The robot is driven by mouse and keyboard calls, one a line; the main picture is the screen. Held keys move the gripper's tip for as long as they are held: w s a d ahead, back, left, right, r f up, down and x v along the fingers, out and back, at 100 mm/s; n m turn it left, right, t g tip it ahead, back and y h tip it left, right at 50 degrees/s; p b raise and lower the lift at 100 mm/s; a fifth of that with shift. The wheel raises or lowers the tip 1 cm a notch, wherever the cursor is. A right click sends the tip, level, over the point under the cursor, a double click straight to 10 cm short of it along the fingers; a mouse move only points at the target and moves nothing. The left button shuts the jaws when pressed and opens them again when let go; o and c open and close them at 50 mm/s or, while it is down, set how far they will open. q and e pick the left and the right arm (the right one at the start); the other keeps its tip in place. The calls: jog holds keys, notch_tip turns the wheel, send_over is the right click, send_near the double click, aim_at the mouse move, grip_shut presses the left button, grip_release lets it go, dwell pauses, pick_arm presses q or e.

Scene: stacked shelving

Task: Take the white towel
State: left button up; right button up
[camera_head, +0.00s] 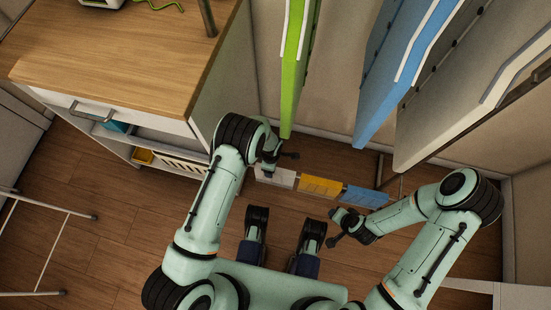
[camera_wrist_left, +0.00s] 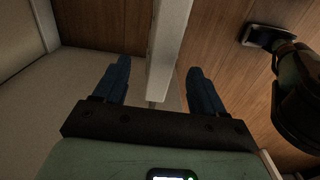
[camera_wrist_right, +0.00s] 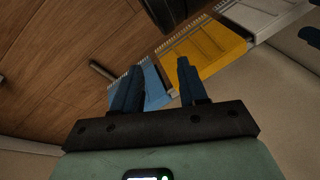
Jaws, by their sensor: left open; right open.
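The white towel (camera_head: 275,177) hangs low on a rail by the wall, at the left end of a row. A yellow towel (camera_head: 320,186) and a blue towel (camera_head: 365,196) hang to its right. My left gripper (camera_head: 281,162) is open just above the white towel. In the left wrist view, a pale strip (camera_wrist_left: 170,45) runs between the open fingers (camera_wrist_left: 159,66); I cannot tell for certain if it is the towel. My right gripper (camera_head: 336,226) is open and empty, in front of the blue towel. The right wrist view shows the white towel (camera_wrist_right: 268,15) at upper right, beyond the yellow one.
Green (camera_head: 292,75), blue (camera_head: 405,75) and whitish (camera_head: 480,90) tilted boards stand at the back and right. A metal frame (camera_head: 45,245) is at far left. Wood floor (camera_head: 120,225) is open between.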

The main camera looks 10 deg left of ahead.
aim_at(275, 176)
pick_arm(q)
jog(key=shift+f, duration=0.6)
notch_tip(275, 176, down, 5)
jog(key=shift+s+a+r+b, duration=0.1)
jog(key=shift+a+r+b, duration=0.05)
jog(key=shift+b, duration=0.85)
grip_shut()
pick_arm(e)
jog(key=shift+g, duration=0.6)
jog(key=s+f, duration=0.1)
jog(key=f, duration=0.1)
jog(key=s+f, duration=0.1)
jog(key=s, duration=0.1)
jog(key=shift+s+d+f, duration=0.25)
jog(key=shift+d+f, duration=0.1)
jog(key=shift+d, duration=0.05)
